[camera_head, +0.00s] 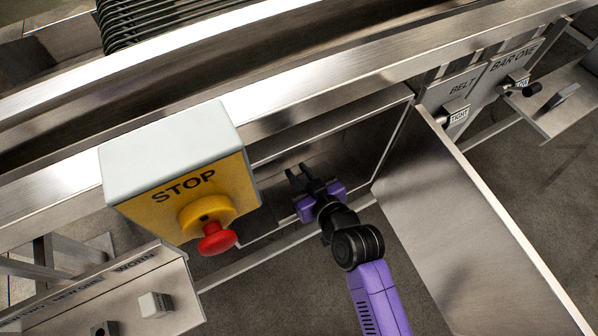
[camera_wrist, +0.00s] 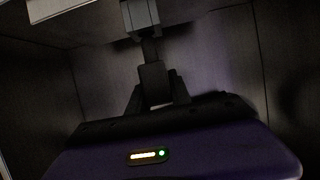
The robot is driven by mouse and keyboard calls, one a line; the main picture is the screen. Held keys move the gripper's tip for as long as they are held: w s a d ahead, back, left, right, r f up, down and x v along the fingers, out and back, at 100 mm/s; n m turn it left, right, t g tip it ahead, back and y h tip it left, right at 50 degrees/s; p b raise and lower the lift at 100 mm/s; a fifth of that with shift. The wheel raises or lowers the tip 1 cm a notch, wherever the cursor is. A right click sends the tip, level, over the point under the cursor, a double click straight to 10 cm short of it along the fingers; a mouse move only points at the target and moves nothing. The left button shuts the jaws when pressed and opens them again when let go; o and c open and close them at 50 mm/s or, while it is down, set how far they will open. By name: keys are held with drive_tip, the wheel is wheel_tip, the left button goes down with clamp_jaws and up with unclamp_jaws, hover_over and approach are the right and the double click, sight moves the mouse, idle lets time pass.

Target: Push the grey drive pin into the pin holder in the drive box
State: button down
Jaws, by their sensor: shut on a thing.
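My gripper (camera_head: 297,172) reaches into the open drive box (camera_head: 345,155) below the steel rail, with its fingers pointing toward the box's inner back. In the wrist view my gripper (camera_wrist: 146,42) is shut, its dark fingers close together. A grey block (camera_wrist: 140,14) shows at the fingertips near the top edge; it appears to be the grey drive pin, held in the jaws.
A yellow STOP box (camera_head: 185,185) with a red button (camera_head: 217,240) stands close to the left of my arm. The open steel door (camera_head: 470,225) lies to the right. A shelf marked WORN (camera_head: 150,262) at lower left carries a pale block (camera_head: 155,304).

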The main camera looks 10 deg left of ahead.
drive_tip(key=shift+f+b, duration=1.35)
drive_tip(key=shift+f, duration=0.25)
drive_tip(key=c, duration=1.1)
unclamp_jaws()
drive_tip(key=v, duration=0.7)
drive_tip(key=shift+s+d+r+p, duration=0.2)
drive_tip(key=shift+s+d+p, duration=0.05)
drive_tip(key=shift+p, duration=0.2)
